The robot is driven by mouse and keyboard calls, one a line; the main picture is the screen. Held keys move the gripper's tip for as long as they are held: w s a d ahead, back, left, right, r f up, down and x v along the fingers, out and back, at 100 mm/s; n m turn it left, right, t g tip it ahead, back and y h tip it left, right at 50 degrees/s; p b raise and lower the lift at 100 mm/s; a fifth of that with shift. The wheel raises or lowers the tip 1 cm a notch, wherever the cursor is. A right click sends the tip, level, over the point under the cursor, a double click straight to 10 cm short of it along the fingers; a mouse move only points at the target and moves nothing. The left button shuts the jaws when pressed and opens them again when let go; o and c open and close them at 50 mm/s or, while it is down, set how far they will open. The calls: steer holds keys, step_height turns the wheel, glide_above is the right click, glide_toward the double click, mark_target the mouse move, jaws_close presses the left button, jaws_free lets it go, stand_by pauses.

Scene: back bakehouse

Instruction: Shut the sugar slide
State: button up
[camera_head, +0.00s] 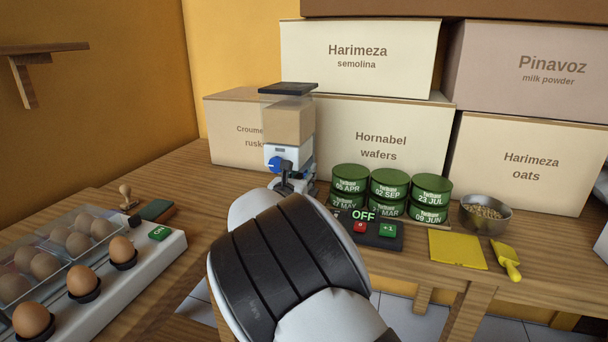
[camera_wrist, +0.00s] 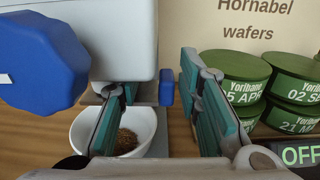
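The dispenser (camera_head: 288,155) has a clear hopper of tan contents and a white body, partly hidden by my arm. In the wrist view, its white body (camera_wrist: 112,38) is at upper left, with a large blue knob (camera_wrist: 40,60). A small blue tab (camera_wrist: 166,87), likely the slide's handle, shows between my fingers; contact is not visible. How far the slide is out cannot be told. A white bowl (camera_wrist: 88,128) with brown grains stands below the body. My gripper (camera_wrist: 162,105) is open in front of the dispenser; in the head view its fingers (camera_head: 291,188) are small.
Stacked green tins (camera_head: 390,185) stand close right of the dispenser, with a control box (camera_head: 385,240) reading OFF before them. Cartons (camera_head: 375,130) stand behind. A metal bowl (camera_head: 486,213), yellow mat (camera_head: 457,250) and yellow scoop (camera_head: 506,262) are at right. An egg rack (camera_head: 160,250) is at left.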

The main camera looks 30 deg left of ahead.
steer(key=v, duration=1.2)
stand_by(0.3)
